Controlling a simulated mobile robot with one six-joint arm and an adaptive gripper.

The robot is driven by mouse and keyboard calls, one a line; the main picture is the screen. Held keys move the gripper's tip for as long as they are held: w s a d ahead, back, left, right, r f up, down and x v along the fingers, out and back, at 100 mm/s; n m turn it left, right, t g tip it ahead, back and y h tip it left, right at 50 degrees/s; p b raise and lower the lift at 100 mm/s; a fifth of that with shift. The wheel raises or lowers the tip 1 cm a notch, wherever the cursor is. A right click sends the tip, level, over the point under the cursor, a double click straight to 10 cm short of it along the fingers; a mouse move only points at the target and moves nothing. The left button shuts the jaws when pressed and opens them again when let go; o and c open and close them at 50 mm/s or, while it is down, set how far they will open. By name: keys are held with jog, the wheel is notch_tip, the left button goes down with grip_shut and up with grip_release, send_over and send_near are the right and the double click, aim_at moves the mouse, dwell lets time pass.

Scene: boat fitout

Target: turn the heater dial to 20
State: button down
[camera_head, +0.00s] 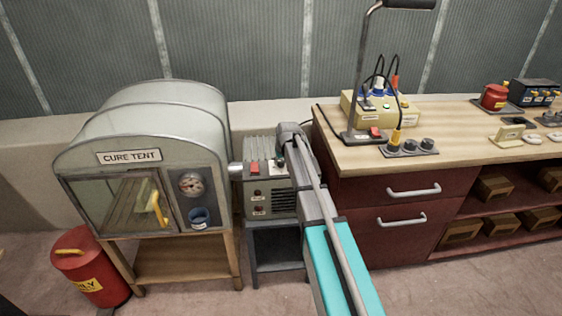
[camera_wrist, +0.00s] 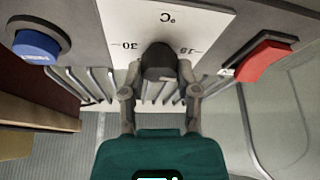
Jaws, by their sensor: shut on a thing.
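The heater (camera_head: 256,188) is a grey box with a ribbed top, standing on a small dark stand. In the wrist view its dial (camera_wrist: 159,60) is a dark round knob on a white scale plate (camera_wrist: 190,18). The plate shows upside down, with "°C" above the knob, "30" to the left and a smaller number to the right. My gripper (camera_wrist: 160,76) is shut on the dial, one finger on each side. I cannot make out where the dial points. In the head view my arm hides the dial.
A red switch (camera_wrist: 264,61) sits right of the dial and a blue button (camera_wrist: 37,46) left of it in the wrist view. The cure tent (camera_head: 130,140) stands close left of the heater. A wooden-topped workbench (camera_head: 345,158) stands close on its right.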

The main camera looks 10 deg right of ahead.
jog(key=m+h, duration=0.1)
jog(key=m, duration=0.4)
jog(key=shift+a+h, duration=0.1)
jog(key=shift+h, duration=0.3)
jog(key=m, duration=0.2)
jog(key=m+g+h, duration=0.1)
jog(key=m, duration=0.1)
jog(key=shift+m+h, duration=0.3)
jog(key=shift+m, duration=0.1)
jog(key=shift+c, duration=1.7)
grip_release()
jog(key=shift+n, duration=0.4)
